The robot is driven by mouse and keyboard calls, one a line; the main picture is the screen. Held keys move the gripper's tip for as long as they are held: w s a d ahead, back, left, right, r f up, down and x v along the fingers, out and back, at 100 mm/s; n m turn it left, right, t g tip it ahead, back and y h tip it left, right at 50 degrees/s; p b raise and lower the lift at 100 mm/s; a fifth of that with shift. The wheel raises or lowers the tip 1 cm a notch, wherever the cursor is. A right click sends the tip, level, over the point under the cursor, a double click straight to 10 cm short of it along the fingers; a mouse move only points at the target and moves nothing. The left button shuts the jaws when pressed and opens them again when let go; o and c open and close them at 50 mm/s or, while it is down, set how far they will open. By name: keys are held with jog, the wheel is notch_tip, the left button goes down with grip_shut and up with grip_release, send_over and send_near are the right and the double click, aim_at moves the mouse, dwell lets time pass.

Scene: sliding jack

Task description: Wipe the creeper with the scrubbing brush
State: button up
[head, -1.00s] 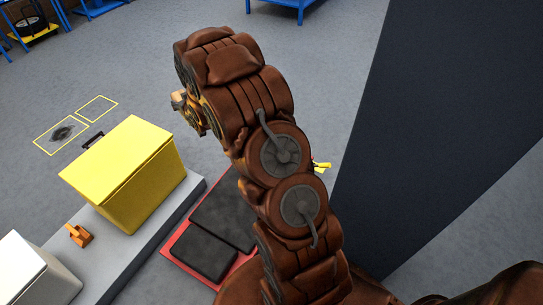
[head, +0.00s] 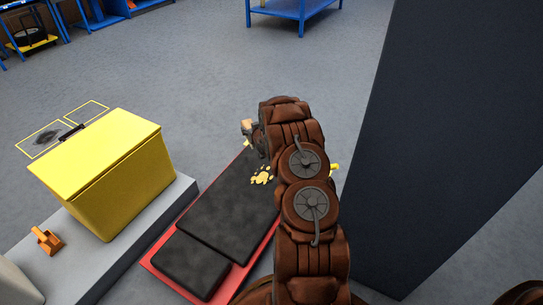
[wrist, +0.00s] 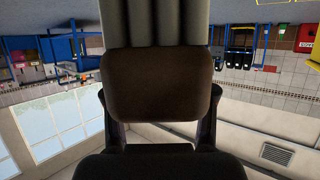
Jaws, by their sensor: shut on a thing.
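The creeper (head: 216,222) lies on the floor left of my arm in the head view, with black pads on a red frame. Pale yellow spots (head: 262,176) mark its far part, partly beside my arm. My gripper (wrist: 160,100) is shut on a brown block, which I take to be the scrubbing brush (wrist: 160,84); pale grey ridged shapes extend beyond it. In the head view a small tan piece (head: 248,127) shows at the arm's end, over the creeper's far end. My arm hides most of the gripper there. I cannot tell whether the brush touches the creeper.
A yellow box (head: 122,187) and a small orange object (head: 46,240) stand on a grey platform (head: 178,200) left of the creeper. A dark panel (head: 440,130) rises on the right. A blue table (head: 300,14) stands behind. The floor behind the creeper is open.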

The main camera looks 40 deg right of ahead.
aim_at(257, 185)
jog(key=shift+m+h, duration=0.5)
jog(key=shift+m, duration=0.1)
jog(key=shift+s+d+f+b, duration=0.65)
jog(key=shift+d+f+b, duration=0.8)
jog(key=shift+f, duration=1.6)
jog(key=shift+s+d+f+b, duration=0.7)
jog(key=shift+d+f+b, duration=0.75)
jog(key=shift+f, duration=1.55)
jog(key=shift+s+d+f+b, duration=0.65)
jog(key=shift+d+f+b, duration=0.8)
jog(key=shift+f, duration=1.6)
jog(key=shift+a, duration=0.1)
jog(key=shift+f, duration=1.1)
jog(key=shift+a+r, duration=0.1)
jog(key=shift+a, duration=0.05)
